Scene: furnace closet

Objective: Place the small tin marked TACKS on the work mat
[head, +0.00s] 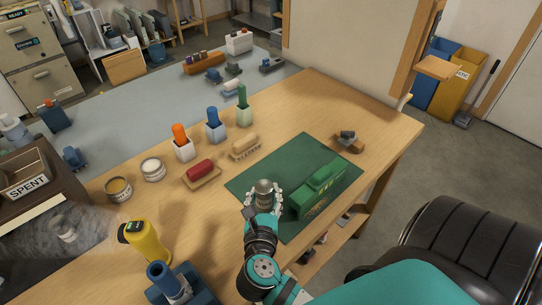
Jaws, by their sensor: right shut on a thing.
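My right gripper (264,194) is shut on a small metal tin (264,185); its fingers sit on either side of it. The tin is upright, over the left part of the green work mat (298,154). I cannot tell whether its base touches the mat, and I cannot read any marking on it. A large green tool-like object (321,190) lies on the mat just right of the tin. My left gripper is not in view.
Two other round tins (117,188) (152,169) stand at the left. A red-topped block (200,172) and a brush (244,147) lie left of the mat. A yellow tool (148,243) stands at the front left. The mat's upper part is mostly bare.

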